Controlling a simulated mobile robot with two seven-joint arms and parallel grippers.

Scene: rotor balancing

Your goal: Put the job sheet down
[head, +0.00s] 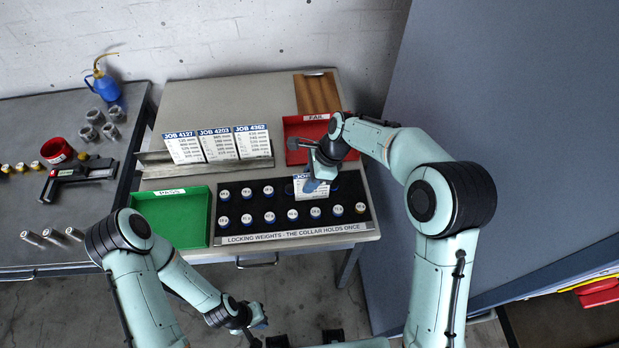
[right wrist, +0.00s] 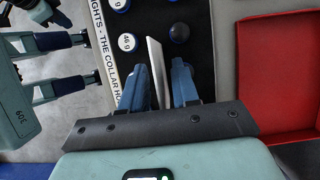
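My right gripper (head: 318,186) is shut on a white job sheet with a blue heading (head: 303,188) and holds it over the black weights tray (head: 240,237). In the right wrist view the sheet (right wrist: 157,70) shows nearly edge-on between the blue fingers (right wrist: 160,88). Most of its text is hidden. Three other job sheets, 4127 (head: 184,148), 4203 (head: 218,145) and 4362 (head: 251,142), stand side by side in the grey metal rack (head: 157,171). My left gripper (head: 260,316) is low in front of the table; its fingers look apart and empty in the right wrist view (right wrist: 88,58).
The green PASS tray (head: 172,215) lies left of the weights tray and the red FAIL tray (head: 300,130) lies behind it. A brown wooden board (head: 318,94) is at the back right. A grey panel (head: 480,100) stands close to my right arm. The back left of the table is clear.

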